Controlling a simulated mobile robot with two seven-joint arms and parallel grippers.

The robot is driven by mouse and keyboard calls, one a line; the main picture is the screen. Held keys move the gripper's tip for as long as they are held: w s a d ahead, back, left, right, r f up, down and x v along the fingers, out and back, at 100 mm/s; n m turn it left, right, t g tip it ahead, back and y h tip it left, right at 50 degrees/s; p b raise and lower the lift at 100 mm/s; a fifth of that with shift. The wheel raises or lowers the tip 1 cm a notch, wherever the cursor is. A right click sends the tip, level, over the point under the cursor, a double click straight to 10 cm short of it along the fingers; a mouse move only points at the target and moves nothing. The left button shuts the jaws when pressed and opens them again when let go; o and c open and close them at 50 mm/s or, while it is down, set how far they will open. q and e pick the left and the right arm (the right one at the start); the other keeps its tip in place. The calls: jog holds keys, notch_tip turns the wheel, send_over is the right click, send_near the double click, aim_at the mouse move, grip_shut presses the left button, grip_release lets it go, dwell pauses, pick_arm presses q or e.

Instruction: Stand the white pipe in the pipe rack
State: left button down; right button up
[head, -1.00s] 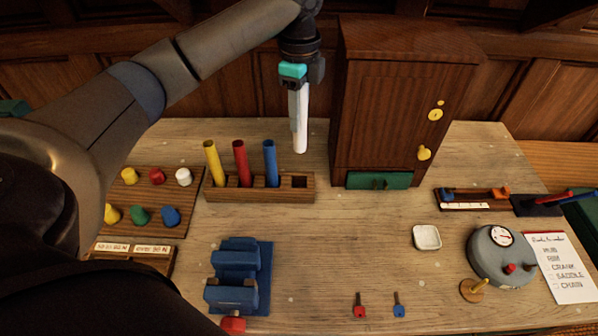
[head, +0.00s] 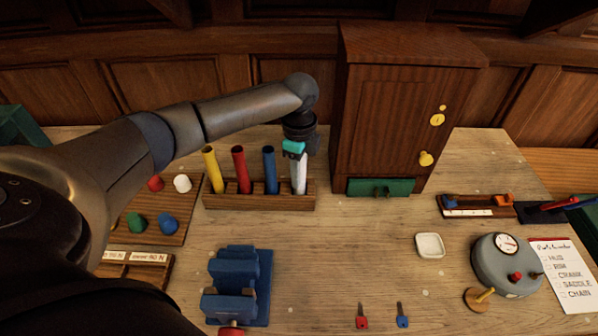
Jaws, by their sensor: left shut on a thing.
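The white pipe (head: 299,176) stands upright at the rightmost hole of the wooden pipe rack (head: 258,201). Its lower end meets the rack there and appears to be inside the hole. My left gripper (head: 294,152) is shut on the pipe's upper part from above. A yellow pipe (head: 213,170), a red pipe (head: 241,170) and a blue pipe (head: 270,170) stand in the other holes to the left. My right gripper is not in view.
A wooden cabinet (head: 400,110) stands close to the right of the rack. A board of coloured pegs (head: 160,226) lies left. A blue vise-like block (head: 238,285) is in front. Two keys (head: 362,318) (head: 402,316) and a white dish (head: 430,245) lie on the table, whose middle is clear.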

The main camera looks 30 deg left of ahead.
pick_arm(q)
jog(key=shift+r, duration=0.1)
jog(key=c, duration=0.6)
grip_release()
notch_tip(320, 180, up, 12)
jog(key=shift+p, duration=0.55)
